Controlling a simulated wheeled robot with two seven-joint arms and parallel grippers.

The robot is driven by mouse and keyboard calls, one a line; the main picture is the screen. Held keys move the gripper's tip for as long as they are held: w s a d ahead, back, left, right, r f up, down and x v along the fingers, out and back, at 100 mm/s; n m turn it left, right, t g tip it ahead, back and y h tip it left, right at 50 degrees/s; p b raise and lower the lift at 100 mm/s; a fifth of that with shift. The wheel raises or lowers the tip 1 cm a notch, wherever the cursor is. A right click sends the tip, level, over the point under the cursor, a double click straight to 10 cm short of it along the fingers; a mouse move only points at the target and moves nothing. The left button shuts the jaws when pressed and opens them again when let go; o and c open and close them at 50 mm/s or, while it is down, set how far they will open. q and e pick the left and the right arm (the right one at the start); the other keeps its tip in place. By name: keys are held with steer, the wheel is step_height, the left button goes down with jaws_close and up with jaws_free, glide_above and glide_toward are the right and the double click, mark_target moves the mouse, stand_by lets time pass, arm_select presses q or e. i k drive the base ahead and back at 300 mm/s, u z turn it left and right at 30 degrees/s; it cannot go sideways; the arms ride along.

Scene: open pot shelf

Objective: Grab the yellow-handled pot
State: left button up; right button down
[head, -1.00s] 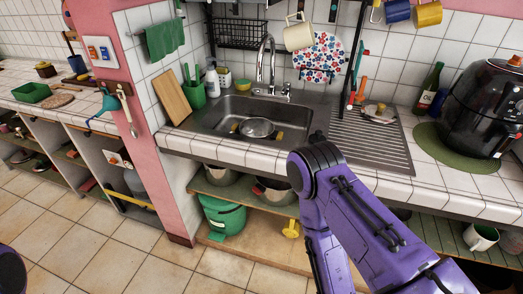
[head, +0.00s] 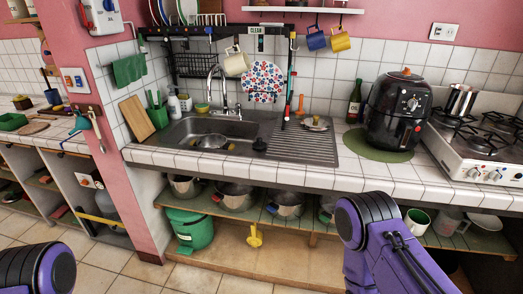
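A metal pot with yellow handles (head: 211,142) sits in the sink basin, in the left part of the head view. One yellow handle shows at its right side. Several more metal pots stand on the shelf under the counter, among them one with red handles (head: 236,197) and one with bluish handles (head: 288,204). Purple links of both my arms show at the bottom edge, left and right. Neither gripper is in view, so I cannot see whether they are open or shut.
The tiled counter (head: 390,176) overhangs the pot shelf. A faucet (head: 222,88) rises behind the sink. A black air fryer (head: 398,112) and a stove (head: 490,150) stand to the right. A green bin (head: 190,231) and yellow object (head: 254,237) are below the shelf.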

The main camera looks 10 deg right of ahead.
mark_target(217, 142)
steer(key=z, duration=0.7)
steer(key=i, duration=0.45)
steer(key=u, duration=0.05)
